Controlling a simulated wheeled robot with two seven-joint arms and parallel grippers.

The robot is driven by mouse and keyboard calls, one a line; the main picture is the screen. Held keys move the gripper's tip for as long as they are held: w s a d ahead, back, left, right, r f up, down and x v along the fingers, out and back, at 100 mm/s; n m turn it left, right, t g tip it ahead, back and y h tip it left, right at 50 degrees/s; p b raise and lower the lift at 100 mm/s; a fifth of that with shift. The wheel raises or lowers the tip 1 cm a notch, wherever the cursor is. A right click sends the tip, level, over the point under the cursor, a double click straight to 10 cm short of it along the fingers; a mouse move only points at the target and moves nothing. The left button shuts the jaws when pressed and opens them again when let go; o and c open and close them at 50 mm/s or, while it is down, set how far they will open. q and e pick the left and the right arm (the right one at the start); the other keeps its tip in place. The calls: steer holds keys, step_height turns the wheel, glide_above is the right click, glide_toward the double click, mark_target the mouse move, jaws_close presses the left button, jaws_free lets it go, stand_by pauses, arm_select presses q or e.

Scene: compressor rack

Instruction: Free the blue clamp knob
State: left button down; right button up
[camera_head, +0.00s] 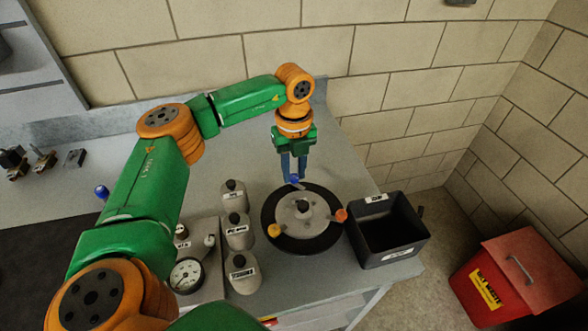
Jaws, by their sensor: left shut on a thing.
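The blue clamp knob (294,180) is at the back edge of a round grey disc (303,226) that lies on a wider black base (268,212). My left gripper (294,178) points down over it and is shut on the blue knob; the fingers hide part of it. An orange knob (275,231) sits at the disc's front left and a red-orange knob (341,215) at its right. My right gripper is not in view.
A black open bin (362,246) stands right of the disc. Several grey bottles (236,231) and a gauge (186,275) stand left. Another blue knob (102,192) is farther left. A red box (481,283) is on the floor. Walls close off the back.

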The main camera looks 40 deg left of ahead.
mark_target(294, 175)
arm_select(q)
steer(key=n, duration=0.5)
steer(key=shift+n+p, duration=0.4)
steer(key=shift+n, duration=2)
steer(key=c, duration=0.7)
jaws_free()
steer(key=shift+o, duration=0.2)
step_height(294, 175, up, 6)
steer(key=shift+r+b, duration=0.1)
steer(key=shift+b, duration=0.6)
steer(key=shift+r, duration=0.5)
